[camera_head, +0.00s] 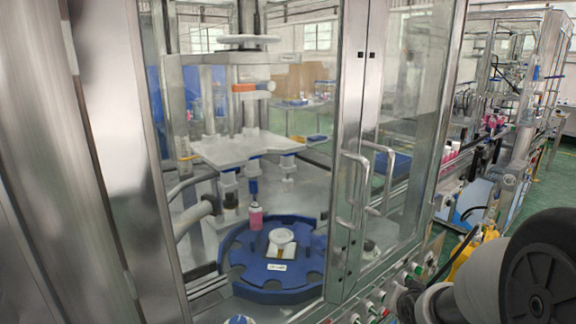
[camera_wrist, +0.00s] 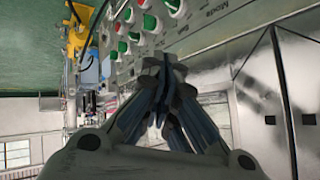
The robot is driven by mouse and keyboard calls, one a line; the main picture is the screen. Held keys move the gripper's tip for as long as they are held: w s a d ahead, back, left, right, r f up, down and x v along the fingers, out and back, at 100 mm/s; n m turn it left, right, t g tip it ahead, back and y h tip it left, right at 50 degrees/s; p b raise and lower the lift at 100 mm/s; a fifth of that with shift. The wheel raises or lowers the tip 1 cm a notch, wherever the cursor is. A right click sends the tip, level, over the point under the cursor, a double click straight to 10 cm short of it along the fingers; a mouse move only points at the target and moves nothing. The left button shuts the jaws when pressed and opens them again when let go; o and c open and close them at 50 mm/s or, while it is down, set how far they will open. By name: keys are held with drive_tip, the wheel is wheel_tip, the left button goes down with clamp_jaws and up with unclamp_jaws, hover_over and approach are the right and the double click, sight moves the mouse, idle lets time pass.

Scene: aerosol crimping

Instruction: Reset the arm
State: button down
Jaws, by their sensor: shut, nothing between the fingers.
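My gripper (camera_wrist: 163,75) shows in the wrist view with its fingertips together, shut and empty. Beyond it in that view are the machine's control panel (camera_wrist: 140,48) with green and red buttons, and metal cabinet doors (camera_wrist: 265,90). In the head view, part of my arm (camera_head: 530,270) shows at the lower right; my gripper cannot be made out there. The crimping machine's glass door (camera_head: 400,110) stands in front, with metal handles (camera_head: 352,190).
Inside the machine, a blue round carousel (camera_head: 240,285) holds a pink bottle (camera_head: 256,215) beneath a white plate (camera_head: 245,148). A conveyor line (camera_head: 465,155) with pink bottles runs at the right. Green floor (camera_head: 558,200) shows at the far right.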

drive_tip(key=s+a+r+n+g, duration=0.1)
drive_tip(key=s+a+r+n, duration=0.1)
drive_tip(key=s, duration=0.8)
drive_tip(key=s+a+r+n+g+y, duration=0.1)
drive_tip(key=s+a+r, duration=0.3)
drive_tip(key=s, duration=0.6)
drive_tip(key=s+a+r+n+g, duration=0.3)
drive_tip(key=s+a, duration=0.2)
drive_tip(key=s, duration=0.5)
drive_tip(key=shift+r+y, duration=0.2)
drive_tip(key=shift+y, duration=0.2)
drive_tip(key=shift+w+a, duration=0.1)
